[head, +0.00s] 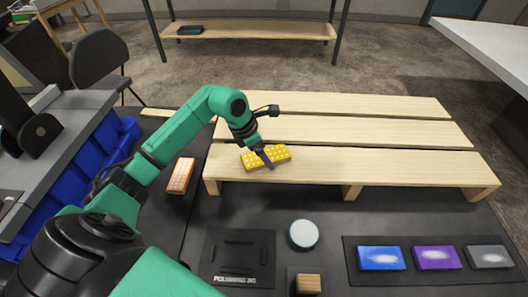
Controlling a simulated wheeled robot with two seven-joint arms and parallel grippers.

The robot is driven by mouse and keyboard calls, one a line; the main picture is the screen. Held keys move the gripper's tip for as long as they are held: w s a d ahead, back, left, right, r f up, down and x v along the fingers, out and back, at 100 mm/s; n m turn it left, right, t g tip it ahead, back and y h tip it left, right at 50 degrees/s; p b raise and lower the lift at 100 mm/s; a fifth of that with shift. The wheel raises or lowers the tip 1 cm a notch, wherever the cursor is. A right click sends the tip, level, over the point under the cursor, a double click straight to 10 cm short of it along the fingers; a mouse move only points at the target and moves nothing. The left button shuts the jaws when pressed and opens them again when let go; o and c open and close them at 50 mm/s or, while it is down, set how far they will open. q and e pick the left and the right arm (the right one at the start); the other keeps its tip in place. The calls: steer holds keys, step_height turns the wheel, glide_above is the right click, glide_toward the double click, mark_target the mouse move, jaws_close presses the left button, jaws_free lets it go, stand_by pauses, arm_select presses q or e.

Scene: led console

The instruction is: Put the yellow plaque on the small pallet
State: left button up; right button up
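The yellow plaque (280,153), dotted with pale spots, is at the left end of the front slat of a low slatted wooden pallet (370,165). It looks flat on the slat or very close to it; I cannot tell which. My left gripper (267,160) points down at the plaque, and its dark finger crosses the plaque's middle and hides part of it. The far side of the gripper is hidden, so I cannot tell whether it grips the plaque. My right gripper is not in view.
An orange dotted plaque (181,175) lies left of the pallet. In front are a white round disc (303,235), a small wooden block (308,284), a black panel (238,258) and blue (381,258), purple (437,257) and grey (489,257) plaques. Most of the pallet is clear.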

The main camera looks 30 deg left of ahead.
arm_select(q)
steer(key=shift+r, duration=0.15)
steer(key=shift+a+r, duration=0.1)
steer(key=shift+r, duration=0.2)
steer(key=b+v, duration=0.1)
steer(key=v, duration=1)
steer(key=shift+s, duration=0.15)
